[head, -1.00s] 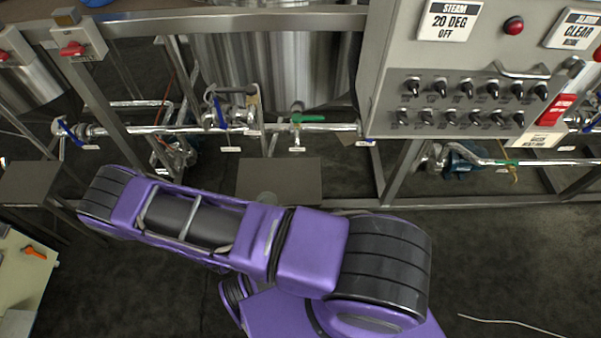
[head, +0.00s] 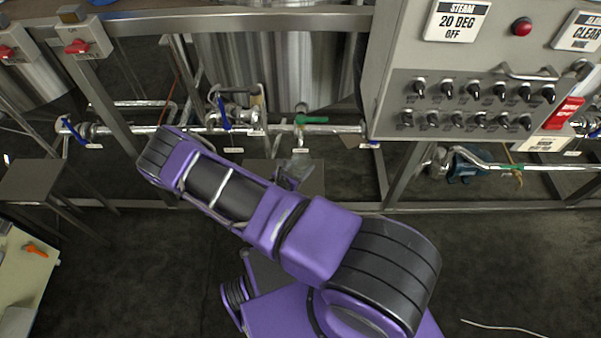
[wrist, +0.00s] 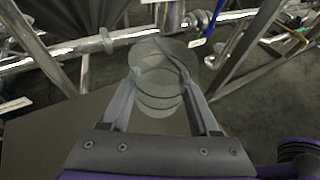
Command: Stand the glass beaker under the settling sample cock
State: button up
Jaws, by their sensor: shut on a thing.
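My gripper (wrist: 162,98) is shut on the clear glass beaker (wrist: 158,82), with one finger on each side of its wall. In the wrist view the beaker's round rims show between the fingers, below a silver pipe. In the head view my arm mostly hides the gripper; a small part of the gripper and glass shows over the grey stand top (head: 312,184). A small cock with a green handle (head: 312,120) sits on the pipe above that stand, its short outlet pointing down. The tags are too small to read, so I cannot tell which cock is the settling one.
A silver pipe (head: 340,129) runs along the frame, with blue-handled valves (head: 222,114) to the left. A control panel (head: 385,100) hangs at the right. Another grey stand (head: 30,180) is at the left. Frame posts flank the stand; the floor in front is clear.

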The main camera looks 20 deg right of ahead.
aim_at(300, 173)
notch_tip(300, 173, down, 3)
jog(key=shift+s+a+f, duration=0.1)
jog(key=shift+a+f, duration=0.05)
jog(key=shift+f, duration=0.05)
jog(key=shift+f, duration=0.1)
jog(key=o, duration=1.4)
jog(key=shift+o, duration=0.2)
jog(key=shift+r, duration=0.2)
jog(key=p+v, duration=0.1)
jog(key=v, duration=1.1)
jog(key=shift+f, duration=0.1)
